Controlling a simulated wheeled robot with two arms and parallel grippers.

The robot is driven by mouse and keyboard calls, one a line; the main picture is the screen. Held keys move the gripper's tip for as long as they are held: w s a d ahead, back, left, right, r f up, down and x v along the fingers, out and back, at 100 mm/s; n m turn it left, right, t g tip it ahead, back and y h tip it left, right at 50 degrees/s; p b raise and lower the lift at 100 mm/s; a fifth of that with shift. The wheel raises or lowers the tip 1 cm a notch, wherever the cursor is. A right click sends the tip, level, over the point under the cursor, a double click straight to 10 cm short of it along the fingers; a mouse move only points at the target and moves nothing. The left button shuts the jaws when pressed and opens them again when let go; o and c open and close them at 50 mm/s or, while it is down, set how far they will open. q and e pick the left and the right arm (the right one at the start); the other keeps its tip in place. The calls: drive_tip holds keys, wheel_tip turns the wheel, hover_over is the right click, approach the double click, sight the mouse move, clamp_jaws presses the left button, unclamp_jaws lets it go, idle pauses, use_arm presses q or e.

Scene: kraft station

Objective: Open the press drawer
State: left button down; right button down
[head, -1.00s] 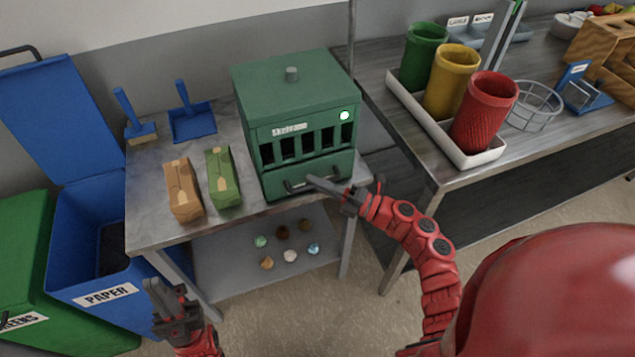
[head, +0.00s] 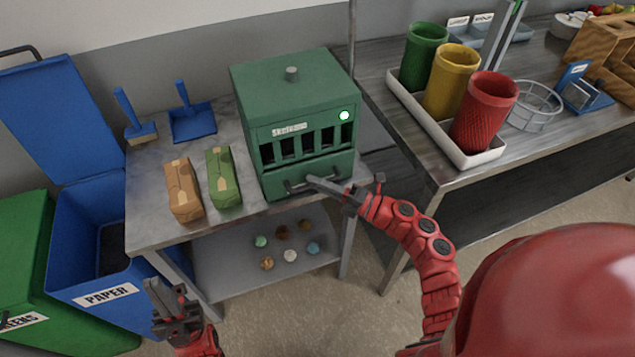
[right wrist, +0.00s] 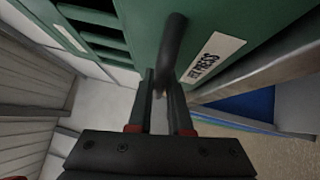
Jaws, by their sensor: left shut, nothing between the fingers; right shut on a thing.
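The green press (head: 293,110) stands on the small metal table, with a row of dark slots in its front. Its drawer (head: 335,168) is the bottom front panel and looks closed, flush with the front. The dark bar handle (head: 297,187) runs across the drawer. My right gripper (head: 318,184) is shut on the handle. In the right wrist view the handle (right wrist: 172,45) passes between the fingers, beside a white label (right wrist: 213,57) ending in "PRESS". My left gripper (head: 165,297) is shut and empty, low in front of the table, away from the press.
A brown bag (head: 183,190) and a green bag (head: 222,178) stand left of the press. Several small balls lie on the lower shelf (head: 215,270). A blue paper bin (head: 105,292) is at the left. A second table (head: 410,155) with coloured cups stands right. Floor in front is clear.

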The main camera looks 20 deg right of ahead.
drive_tip(key=shift+s, duration=0.1)
drive_tip(key=s+p, duration=0.1)
drive_tip(key=s, duration=1.7)
drive_tip(key=shift+d, duration=0.35)
drive_tip(key=c, duration=0.8)
unclamp_jaws()
drive_tip(key=shift+c, duration=0.2)
drive_tip(key=b+v, duration=0.2)
drive_tip(key=v, duration=1.5)
drive_tip(key=shift+s+d+b, duration=0.15)
drive_tip(key=shift+d+b, duration=0.05)
drive_tip(key=shift+b, duration=0.15)
